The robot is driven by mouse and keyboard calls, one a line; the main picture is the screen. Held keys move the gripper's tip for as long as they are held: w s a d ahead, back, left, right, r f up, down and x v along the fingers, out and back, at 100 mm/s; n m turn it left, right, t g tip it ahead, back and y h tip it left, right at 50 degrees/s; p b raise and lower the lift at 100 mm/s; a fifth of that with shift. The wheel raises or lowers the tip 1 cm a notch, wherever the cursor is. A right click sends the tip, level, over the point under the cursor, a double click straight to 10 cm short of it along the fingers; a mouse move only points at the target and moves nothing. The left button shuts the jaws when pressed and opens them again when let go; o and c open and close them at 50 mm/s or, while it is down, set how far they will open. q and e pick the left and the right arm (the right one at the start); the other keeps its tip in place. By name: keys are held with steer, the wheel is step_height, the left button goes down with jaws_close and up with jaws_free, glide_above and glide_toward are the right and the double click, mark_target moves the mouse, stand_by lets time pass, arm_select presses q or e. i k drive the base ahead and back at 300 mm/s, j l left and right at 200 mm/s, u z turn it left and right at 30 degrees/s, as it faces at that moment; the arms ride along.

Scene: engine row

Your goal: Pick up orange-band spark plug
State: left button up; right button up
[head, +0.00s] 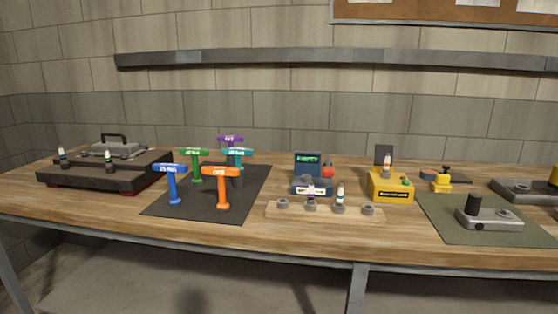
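Neither of my grippers is in the head view. A white spark plug with what looks like an orange-red band (387,160) stands upright in the top of a yellow box (389,187) at the right of centre. Another white plug (340,193) stands upright in a wooden rack (275,214) at the front centre; its band colour is too small to tell. Two more white plugs stand on the dark engine block at the left, one at its left end (62,154) and one nearer its middle (108,157); their bands look dark or greenish.
Several coloured T-handle tools, including an orange one (222,187) and a blue one (171,184), stand on a dark mat (250,197). A small display device (308,168) stands behind the rack. A grey metal fixture (488,214) sits on a green mat (440,227).

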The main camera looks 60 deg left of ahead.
mark_target(386, 170)
steer(key=u, duration=1.25)
steer(key=i+l, duration=0.1)
